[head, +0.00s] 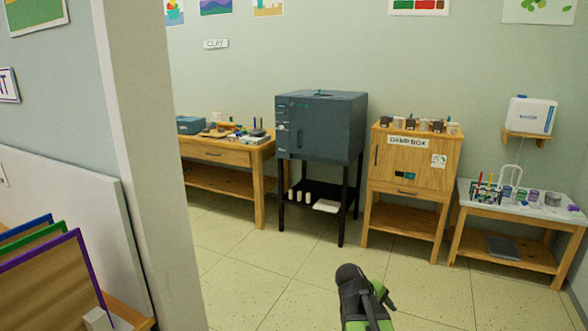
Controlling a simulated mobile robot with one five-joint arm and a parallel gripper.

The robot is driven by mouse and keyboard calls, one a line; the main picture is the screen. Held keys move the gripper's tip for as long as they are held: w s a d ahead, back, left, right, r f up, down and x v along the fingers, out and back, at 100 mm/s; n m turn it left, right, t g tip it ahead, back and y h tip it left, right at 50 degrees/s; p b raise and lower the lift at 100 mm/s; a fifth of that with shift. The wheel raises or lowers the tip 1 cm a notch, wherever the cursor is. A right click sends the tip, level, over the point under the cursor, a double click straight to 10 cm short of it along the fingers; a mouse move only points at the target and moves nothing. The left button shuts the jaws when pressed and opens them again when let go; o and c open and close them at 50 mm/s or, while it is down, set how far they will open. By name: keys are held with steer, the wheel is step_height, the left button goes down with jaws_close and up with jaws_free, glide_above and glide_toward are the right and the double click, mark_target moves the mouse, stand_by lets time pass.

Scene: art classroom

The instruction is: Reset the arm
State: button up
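Part of my arm (364,300), black with green parts, rises from the bottom edge right of centre in the head view. Its rounded black end points up and away over the tiled floor. It touches nothing that I can see. I cannot make out two separate fingertips, so I cannot tell whether my gripper is open or shut. No held object shows. The lower part of the arm is cut off by the frame.
Tiled floor (250,290) is clear ahead. A dark kiln (322,130) on a stand, a wooden damp box (415,180), a workbench (222,152) and a low table (515,203) line the back wall. A pale pillar (150,150) and framed boards (50,280) stand close on the left.

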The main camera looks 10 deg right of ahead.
steer(key=s+a+f+m+g+y, duration=0.1)
steer(key=s+a+f+m+y, duration=0.2)
steer(key=a, duration=0.7)
steer(key=s+a+f+m+y, duration=0.1)
steer(key=s+a+m+y, duration=0.25)
steer(key=a, duration=0.55)
step_height(320, 180, up, 18)
steer(key=p, duration=1.8)
steer(key=shift+w, duration=0.15)
